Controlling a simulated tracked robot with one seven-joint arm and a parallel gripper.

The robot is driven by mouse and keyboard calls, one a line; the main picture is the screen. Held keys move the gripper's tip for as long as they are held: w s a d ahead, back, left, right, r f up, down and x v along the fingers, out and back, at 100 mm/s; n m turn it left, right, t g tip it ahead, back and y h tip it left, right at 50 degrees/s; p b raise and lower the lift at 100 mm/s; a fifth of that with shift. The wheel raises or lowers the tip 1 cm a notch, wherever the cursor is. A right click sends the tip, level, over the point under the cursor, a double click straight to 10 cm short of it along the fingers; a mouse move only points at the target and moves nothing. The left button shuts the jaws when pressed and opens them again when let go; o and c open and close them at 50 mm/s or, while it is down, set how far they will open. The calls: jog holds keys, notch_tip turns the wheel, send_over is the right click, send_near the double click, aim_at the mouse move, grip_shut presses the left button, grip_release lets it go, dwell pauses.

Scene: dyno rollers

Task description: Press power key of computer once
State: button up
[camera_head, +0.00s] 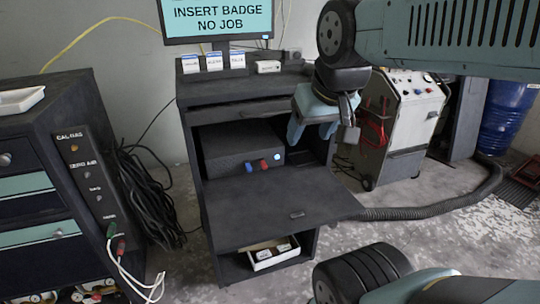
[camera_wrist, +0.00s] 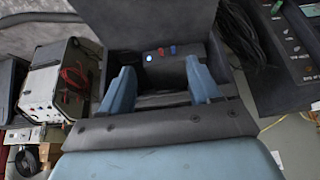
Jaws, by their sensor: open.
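The computer (camera_head: 225,150) is a dark box inside the open cabinet. A lit white-blue round key, the apparent power key (camera_head: 277,155), sits at the right of its front, beside a red knob (camera_head: 264,164) and a blue knob (camera_head: 249,167). The wrist view also shows the lit key (camera_wrist: 148,57), between my fingers in the picture. My gripper (camera_head: 311,134) is open and empty, at the right of the cabinet opening. In the wrist view its two blue fingers (camera_wrist: 161,86) stand apart. No contact with the computer shows.
A flap door (camera_head: 270,210) hangs open in front of the computer, above a shelf with a white box (camera_head: 272,253). A monitor (camera_head: 216,17) stands on top. A wheeled cart (camera_head: 405,110) is at right, a black cabinet (camera_head: 50,190) with cables (camera_head: 155,195) at left.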

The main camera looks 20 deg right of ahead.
grip_shut()
dwell(0.3)
dwell(0.8)
